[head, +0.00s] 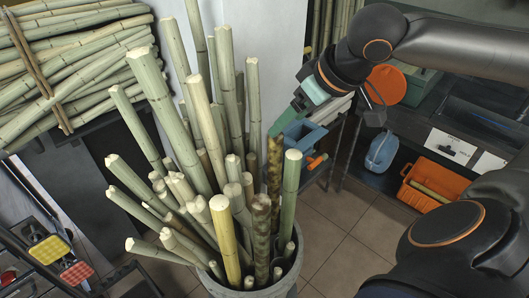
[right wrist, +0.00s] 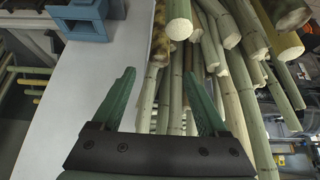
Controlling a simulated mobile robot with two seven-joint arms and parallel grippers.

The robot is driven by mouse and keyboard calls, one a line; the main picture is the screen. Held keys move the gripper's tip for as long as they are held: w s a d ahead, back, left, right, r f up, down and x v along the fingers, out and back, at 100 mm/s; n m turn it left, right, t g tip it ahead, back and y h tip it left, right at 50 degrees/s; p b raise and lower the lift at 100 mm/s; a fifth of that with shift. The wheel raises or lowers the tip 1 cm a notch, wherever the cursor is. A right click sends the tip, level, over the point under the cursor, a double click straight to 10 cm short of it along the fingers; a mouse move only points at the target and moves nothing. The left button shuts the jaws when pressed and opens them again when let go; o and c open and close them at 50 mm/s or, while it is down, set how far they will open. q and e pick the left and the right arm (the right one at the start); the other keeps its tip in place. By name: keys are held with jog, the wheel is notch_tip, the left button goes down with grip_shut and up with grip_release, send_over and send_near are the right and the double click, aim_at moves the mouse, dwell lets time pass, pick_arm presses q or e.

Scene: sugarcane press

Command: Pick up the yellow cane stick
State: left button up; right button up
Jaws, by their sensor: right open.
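The yellow cane stick (head: 225,240) stands among many green canes in a round grey bin (head: 283,279), near its front, in the head view. Its cut top faces up. My right gripper (head: 287,119) is behind and to the right of it, above the bin's back right side, close to the top of a brown mottled stick (head: 274,165). In the right wrist view the right gripper (right wrist: 160,74) is open, with nothing between its green fingers. A yellowish cut end in that view's upper right may be the yellow stick; I cannot tell for sure. My left gripper is not in view.
Tall green canes (head: 180,120) crowd the bin's left and back. A bundle of canes (head: 70,60) lies at the upper left. A blue device (head: 303,136) stands behind the bin. An orange crate (head: 430,187) sits on a shelf at right. The tiled floor (head: 335,235) right of the bin is clear.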

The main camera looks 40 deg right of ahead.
aim_at(269, 146)
jog(key=shift+s+f+p+x, duration=0.1)
jog(key=shift+s+p+x, duration=0.05)
jog(key=shift+x, duration=1.8)
jog(key=shift+s+f+p+x, duration=0.1)
jog(key=shift+p+x, duration=0.05)
jog(key=shift+x, duration=1.75)
jog(key=shift+s+f+p+x, duration=0.1)
jog(key=shift+s+p+x, duration=0.05)
jog(key=shift+x, duration=1.8)
jog(key=shift+d, duration=0.1)
grip_shut()
jog(key=shift+r, duration=0.15)
